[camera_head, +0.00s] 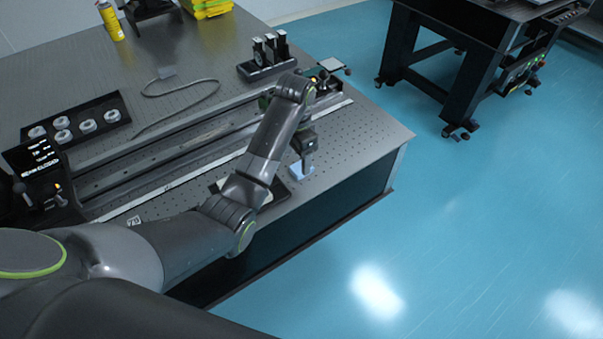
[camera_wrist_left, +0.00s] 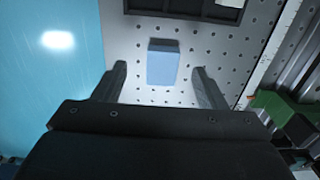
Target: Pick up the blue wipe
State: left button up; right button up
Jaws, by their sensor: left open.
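The blue wipe (camera_wrist_left: 162,64) is a small light-blue block lying on the perforated table top, close to the table's edge. In the head view the wipe (camera_head: 301,171) shows just below my left gripper (camera_head: 304,160), which partly covers it. In the left wrist view my left gripper (camera_wrist_left: 158,84) is open and empty. Its two fingers stand apart, one on each side of the wipe's near end. I cannot tell the exact height of the fingertips above the table. My right gripper is not in view.
A dark tray (camera_wrist_left: 187,10) lies beyond the wipe. Metal rails (camera_head: 150,165) run along the table (camera_head: 365,130). A black tray (camera_head: 75,122) holds several round parts. A rack (camera_head: 266,66) and a cable (camera_head: 205,85) lie farther back.

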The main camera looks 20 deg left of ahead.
aim_at(297, 169)
pick_arm(q)
jog(key=shift+w+f+b, duration=0.15)
jog(key=shift+f+b, duration=0.2)
jog(key=shift+f, duration=0.5)
jog(key=shift+w+f+p, duration=0.15)
jog(key=shift+f+p, duration=0.15)
jog(key=shift+p, duration=0.1)
jog(key=shift+f, duration=1.25)
jog(key=c, duration=1)
